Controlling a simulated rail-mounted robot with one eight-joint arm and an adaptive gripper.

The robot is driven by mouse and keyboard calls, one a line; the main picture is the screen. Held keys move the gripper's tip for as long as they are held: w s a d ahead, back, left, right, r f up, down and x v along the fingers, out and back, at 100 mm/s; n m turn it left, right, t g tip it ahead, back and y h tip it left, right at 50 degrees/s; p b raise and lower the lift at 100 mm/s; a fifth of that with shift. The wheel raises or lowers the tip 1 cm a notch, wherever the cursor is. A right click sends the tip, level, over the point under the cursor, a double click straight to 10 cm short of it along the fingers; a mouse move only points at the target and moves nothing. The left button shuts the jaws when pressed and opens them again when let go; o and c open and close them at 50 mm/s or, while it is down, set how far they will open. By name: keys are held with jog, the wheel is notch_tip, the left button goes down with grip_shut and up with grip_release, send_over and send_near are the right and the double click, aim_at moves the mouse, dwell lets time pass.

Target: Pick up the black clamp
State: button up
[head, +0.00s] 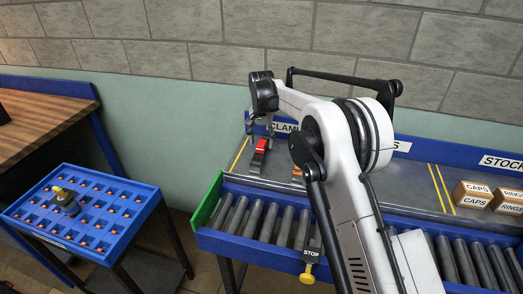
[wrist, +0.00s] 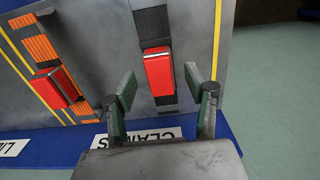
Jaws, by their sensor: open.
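The black clamp (wrist: 151,22) lies on the grey work surface, with a red block-shaped part (wrist: 158,74) at its middle. It also shows in the head view (head: 257,158), below my gripper. My gripper (wrist: 160,84) is open and empty, its two green-padded fingers on either side of the clamp's near part in the wrist view. In the head view my gripper (head: 261,128) is at the far left end of the bench. The height gap between fingers and clamp is hard to judge.
An orange clamp (wrist: 38,47) with a red part lies left of the black one in the wrist view. A CLAMPS label (wrist: 145,137) is on the blue edge. A roller conveyor (head: 260,217) runs in front; labelled boxes (head: 473,194) stand right. A blue compartment tray (head: 120,238) is left.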

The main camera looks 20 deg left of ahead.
notch_tip(320, 180, down, 2)
jog(key=shift+f, duration=0.1)
jog(key=shift+c, duration=0.5)
grip_shut()
